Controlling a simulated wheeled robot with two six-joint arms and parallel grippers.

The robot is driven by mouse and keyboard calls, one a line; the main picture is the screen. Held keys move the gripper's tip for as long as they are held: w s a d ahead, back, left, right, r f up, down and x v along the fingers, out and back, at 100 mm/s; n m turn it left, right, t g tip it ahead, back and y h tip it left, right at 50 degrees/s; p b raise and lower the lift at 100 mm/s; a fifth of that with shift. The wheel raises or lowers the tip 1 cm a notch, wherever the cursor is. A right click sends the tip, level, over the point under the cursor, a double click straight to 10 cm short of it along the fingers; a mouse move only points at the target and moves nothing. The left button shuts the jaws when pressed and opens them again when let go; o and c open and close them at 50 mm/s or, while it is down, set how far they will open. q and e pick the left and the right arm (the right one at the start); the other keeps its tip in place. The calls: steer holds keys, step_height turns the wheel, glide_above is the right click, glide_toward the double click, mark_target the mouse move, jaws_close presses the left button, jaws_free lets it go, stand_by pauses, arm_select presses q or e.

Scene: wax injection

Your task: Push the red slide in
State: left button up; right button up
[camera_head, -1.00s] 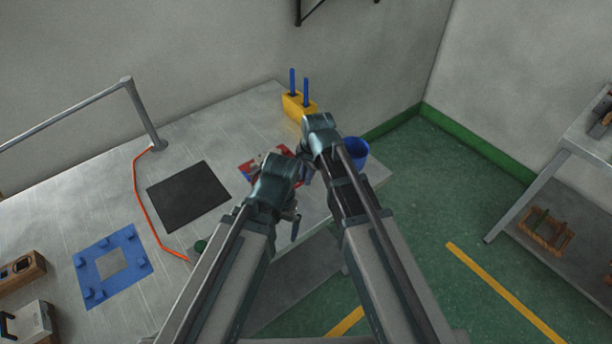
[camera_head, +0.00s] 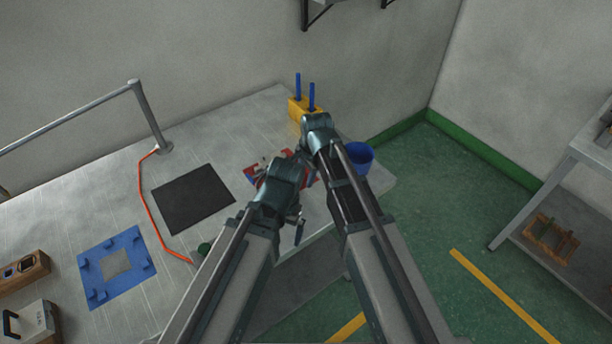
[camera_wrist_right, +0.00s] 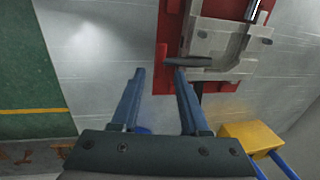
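A red plate (camera_head: 252,173) lies near the far right part of the table, largely hidden behind my wrists. In the right wrist view the red fixture (camera_wrist_right: 163,52) carries a pale grey metal block (camera_wrist_right: 215,40) and a dark rounded bar (camera_wrist_right: 187,62). I cannot tell which red part is the slide. My right gripper (camera_wrist_right: 158,72) is open and empty, with one fingertip close to the dark bar; contact is unclear. In the head view, the right gripper (camera_head: 308,170) is mostly hidden below its wrist. My left gripper (camera_head: 299,230) is partly hidden beside the plate, its fingers unclear.
A yellow block with blue rods (camera_head: 301,108) stands behind my right wrist; a blue cup (camera_head: 359,157) is at its right near the table edge. A black mat (camera_head: 193,198), orange cord (camera_head: 147,205) and blue frame (camera_head: 119,285) lie to the left.

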stand_by(0.3)
arm_select(q)
step_height(320, 180, up, 14)
steer(key=p, duration=1.3)
steer(key=shift+f, duration=0.2)
arm_select(e)
step_height(320, 180, up, 14)
steer(key=s+d, duration=0.1)
steer(key=s, duration=0.1)
steer(key=shift+d+f, duration=0.25)
steer(key=shift+d, duration=0.05)
steer(key=shift+s, duration=0.1)
steer(key=s+d+n+g+h, duration=0.1)
steer(key=s+d+n, duration=0.95)
steer(key=d, duration=0.45)
arm_select(q)
step_height(320, 180, down, 5)
steer(key=b, duration=0.4)
arm_select(e)
steer(key=s+a+f+n+g+h, duration=0.1)
steer(key=s+a+f+n, duration=0.3)
steer(key=a, duration=0.7)
steer(key=shift+s+f, duration=0.6)
steer(key=shift+s, duration=0.6)
arm_select(q)
steer(key=shift+s, duration=0.1)
